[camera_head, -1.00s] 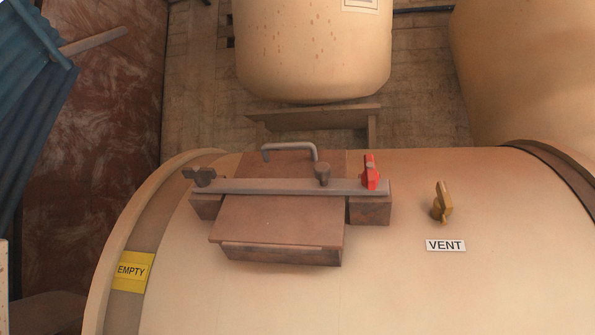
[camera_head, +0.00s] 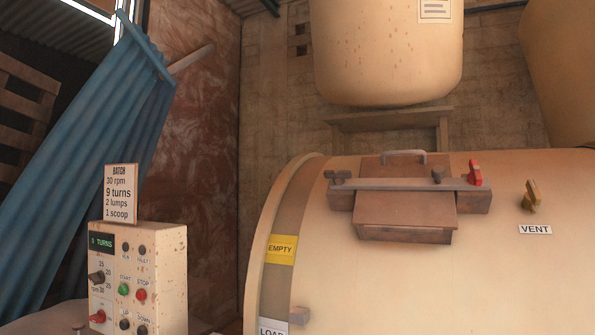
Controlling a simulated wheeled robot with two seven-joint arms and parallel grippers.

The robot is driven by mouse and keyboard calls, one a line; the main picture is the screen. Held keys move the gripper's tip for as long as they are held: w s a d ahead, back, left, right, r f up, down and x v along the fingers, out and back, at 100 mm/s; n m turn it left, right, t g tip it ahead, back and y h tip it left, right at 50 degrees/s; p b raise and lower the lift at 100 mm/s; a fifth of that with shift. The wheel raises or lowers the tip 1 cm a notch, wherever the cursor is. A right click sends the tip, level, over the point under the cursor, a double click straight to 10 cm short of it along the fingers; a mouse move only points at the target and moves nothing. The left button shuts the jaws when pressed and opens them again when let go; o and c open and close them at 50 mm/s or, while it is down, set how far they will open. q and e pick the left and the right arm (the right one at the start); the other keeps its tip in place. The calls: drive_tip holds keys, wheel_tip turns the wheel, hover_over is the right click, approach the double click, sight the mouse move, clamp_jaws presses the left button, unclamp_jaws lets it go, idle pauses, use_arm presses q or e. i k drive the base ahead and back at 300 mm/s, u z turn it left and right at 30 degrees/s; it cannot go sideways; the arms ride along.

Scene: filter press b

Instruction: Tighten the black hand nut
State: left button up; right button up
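A dark hand nut (camera_head: 337,176) sits at the left end of the grey clamp bar (camera_head: 400,184). The bar lies across a brown hatch lid (camera_head: 405,210) on top of the cream drum. A red handle (camera_head: 475,173) stands upright near the bar's right end. I cannot tell how tight the dark nut is. Neither of my grippers is in view.
A control box (camera_head: 138,275) with buttons and a batch sign (camera_head: 121,193) stands at the lower left. A brass vent valve (camera_head: 531,196) is on the drum, right of the hatch. A blue curtain (camera_head: 85,160) hangs at the left.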

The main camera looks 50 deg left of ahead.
sight(340, 177)
drive_tip(key=k, duration=0.55)
drive_tip(key=u, duration=2)
drive_tip(key=i, duration=0.25)
drive_tip(key=z, duration=0.1)
